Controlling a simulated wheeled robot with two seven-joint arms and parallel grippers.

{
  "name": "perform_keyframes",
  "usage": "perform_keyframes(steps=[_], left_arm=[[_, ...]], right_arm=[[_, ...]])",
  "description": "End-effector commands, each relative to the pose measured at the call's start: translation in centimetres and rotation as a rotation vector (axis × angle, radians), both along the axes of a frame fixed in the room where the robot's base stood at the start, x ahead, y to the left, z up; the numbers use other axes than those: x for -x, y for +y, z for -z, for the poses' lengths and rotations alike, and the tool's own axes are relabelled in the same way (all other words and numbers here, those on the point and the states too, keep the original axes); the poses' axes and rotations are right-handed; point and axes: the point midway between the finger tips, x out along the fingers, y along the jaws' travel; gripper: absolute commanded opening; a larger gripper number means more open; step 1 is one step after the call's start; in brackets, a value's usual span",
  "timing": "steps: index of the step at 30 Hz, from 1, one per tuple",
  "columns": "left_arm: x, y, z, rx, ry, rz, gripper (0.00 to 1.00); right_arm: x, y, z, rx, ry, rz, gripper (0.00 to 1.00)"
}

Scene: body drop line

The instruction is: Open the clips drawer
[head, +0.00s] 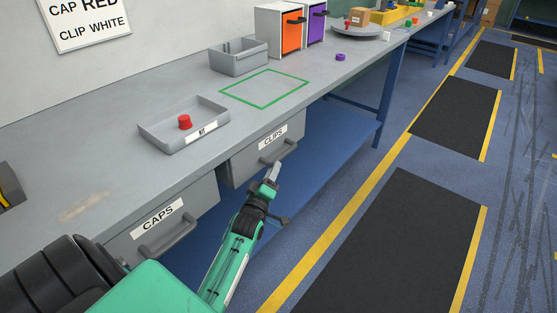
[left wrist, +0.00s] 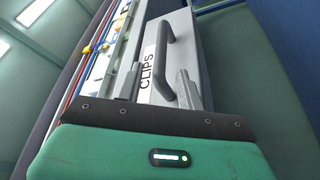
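The clips drawer (head: 246,167) hangs under the bench's front edge, its grey front labelled CLIPS and looking shut. Its bar handle (head: 278,151) shows in the head view. My left gripper (head: 272,174) is just in front of and below this handle. In the left wrist view the drawer front (left wrist: 188,38) and the handle (left wrist: 173,50) lie ahead of my left gripper (left wrist: 158,80). Its two fingers are apart with nothing held between them; I cannot tell whether they touch the handle. My right gripper is not in view.
The caps drawer (head: 190,222) is to the left under the same bench (head: 95,165). A kit tray (head: 158,132) with a red cap (head: 185,121) and a grey bin (head: 229,63) stand on top. A blue lower shelf (head: 330,135) runs below. Floor to the right is clear.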

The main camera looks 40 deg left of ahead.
Motion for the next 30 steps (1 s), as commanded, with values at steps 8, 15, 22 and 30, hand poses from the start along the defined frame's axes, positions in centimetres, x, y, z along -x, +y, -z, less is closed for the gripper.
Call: perform_keyframes(steps=[8,15,22,30], left_arm=[[-4.0,1.0,-0.9,-0.001,-0.001,0.000,0.38],[-5.2,1.3,-1.1,0.000,0.001,0.000,0.38],[-5.3,1.4,-1.2,-0.001,0.001,0.001,0.38],[-5.3,1.3,-1.2,-0.001,0.001,0.001,0.00]], right_arm=[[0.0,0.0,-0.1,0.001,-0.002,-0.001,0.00],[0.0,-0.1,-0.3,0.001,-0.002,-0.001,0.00],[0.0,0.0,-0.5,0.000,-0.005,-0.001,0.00],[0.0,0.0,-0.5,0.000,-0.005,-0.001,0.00]])
